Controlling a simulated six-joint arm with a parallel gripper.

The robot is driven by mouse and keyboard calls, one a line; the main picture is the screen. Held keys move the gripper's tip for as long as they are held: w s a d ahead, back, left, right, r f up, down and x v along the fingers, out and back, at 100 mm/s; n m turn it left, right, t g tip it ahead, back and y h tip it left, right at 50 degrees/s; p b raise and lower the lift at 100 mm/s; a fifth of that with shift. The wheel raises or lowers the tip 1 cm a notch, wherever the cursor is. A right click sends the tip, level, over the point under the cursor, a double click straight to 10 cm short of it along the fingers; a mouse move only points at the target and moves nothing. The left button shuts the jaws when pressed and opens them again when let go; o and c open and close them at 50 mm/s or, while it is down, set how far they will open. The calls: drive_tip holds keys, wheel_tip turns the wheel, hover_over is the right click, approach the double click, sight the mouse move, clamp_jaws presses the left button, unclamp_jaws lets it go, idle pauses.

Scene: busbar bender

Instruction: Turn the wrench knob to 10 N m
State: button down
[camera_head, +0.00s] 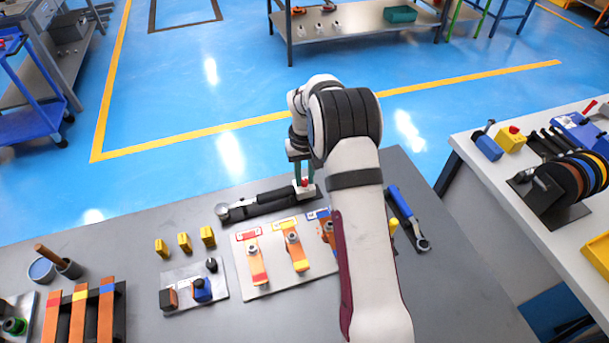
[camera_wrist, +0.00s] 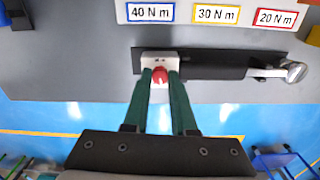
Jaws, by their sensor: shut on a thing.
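The torque wrench (camera_head: 265,202) lies on a dark mat near the far edge of the grey bench, its round head at the left in the head view. In the wrist view the wrench (camera_wrist: 215,71) has its head at the right. A white block with dark marks (camera_wrist: 150,60) sits at its other end, with a red knob (camera_wrist: 160,76) on it. My gripper (camera_wrist: 160,80) is shut on the red knob, one green finger on each side. In the head view my gripper (camera_head: 301,178) is over this end. The setting is too small to read.
A white board (camera_head: 262,291) with orange bars on bolts stands nearer. Labels for 40 N m (camera_wrist: 150,12), 30 N m (camera_wrist: 216,14) and 20 N m (camera_wrist: 275,18) show. A blue-handled wrench (camera_head: 404,208) lies right of my arm. Yellow blocks (camera_head: 184,242) stand left.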

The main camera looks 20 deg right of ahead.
sight(305, 180)
drive_tip(key=n, duration=0.5)
drive_tip(key=shift+n, duration=2.4)
drive_tip(key=c, duration=0.7)
unclamp_jaws()
wheel_tip(305, 180, up, 16)
drive_tip(key=shift+f, duration=0.1)
